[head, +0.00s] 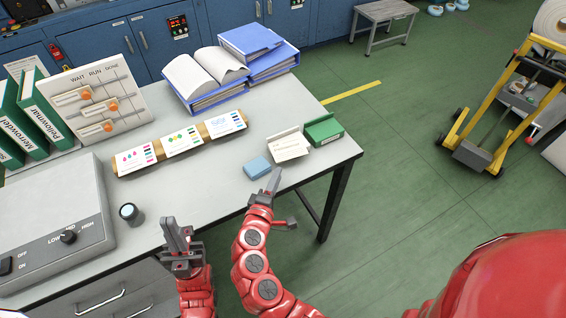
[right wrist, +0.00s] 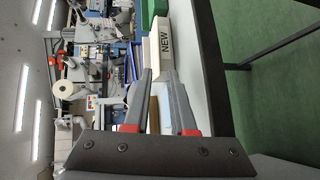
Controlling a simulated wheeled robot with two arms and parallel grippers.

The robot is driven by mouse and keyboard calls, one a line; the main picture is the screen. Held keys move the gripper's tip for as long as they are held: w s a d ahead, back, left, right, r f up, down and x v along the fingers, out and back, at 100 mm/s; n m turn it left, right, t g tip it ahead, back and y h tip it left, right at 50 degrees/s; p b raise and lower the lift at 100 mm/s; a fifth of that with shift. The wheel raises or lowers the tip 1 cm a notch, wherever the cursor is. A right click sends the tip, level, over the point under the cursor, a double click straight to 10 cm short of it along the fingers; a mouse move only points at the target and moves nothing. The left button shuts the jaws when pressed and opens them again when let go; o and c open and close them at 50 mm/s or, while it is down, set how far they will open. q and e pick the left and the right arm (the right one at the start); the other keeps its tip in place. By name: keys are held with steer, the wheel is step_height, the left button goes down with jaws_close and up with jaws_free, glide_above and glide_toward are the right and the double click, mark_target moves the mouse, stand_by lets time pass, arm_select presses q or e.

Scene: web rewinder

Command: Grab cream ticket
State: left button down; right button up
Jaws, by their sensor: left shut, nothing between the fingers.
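No separate cream ticket can be picked out for certain. A cream holder (head: 291,147) with small lettering stands near the table's right end; in the right wrist view a cream block (right wrist: 162,48) reads "NEW". Orange-and-pale pieces (head: 95,108) sit on the WAIT/RUN/DONE board (head: 126,75). My right gripper (head: 273,180) is just in front of the cream holder and the blue block (head: 257,167). In the right wrist view its fingers (right wrist: 160,85) are apart, with no object visibly held. My left gripper (head: 174,235) is shut and empty at the table's front edge.
A green box (head: 324,131) stands right beside the cream holder. Printed cards (head: 182,141) lean in a row mid-table. Blue binders (head: 250,44) and an open binder (head: 207,75) lie behind. A small dark cylinder (head: 129,212) stands near the grey control box (head: 60,205).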

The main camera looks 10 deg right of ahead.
mark_target(286, 157)
steer(key=x, duration=0.4)
steer(key=shift+w+d, duration=0.15)
steer(key=shift+w, duration=0.15)
steer(key=shift+w+d+f, duration=0.2)
steer(key=shift+w+f, duration=0.05)
steer(key=shift+w, duration=0.15)
steer(key=shift+c, duration=0.4)
jaws_close()
steer(key=shift+s, duration=0.1)
step_height(286, 157, up, 3)
steer(key=shift+f+p, duration=0.1)
steer(key=shift+p, duration=0.8)
steer(key=shift+f, duration=0.1)
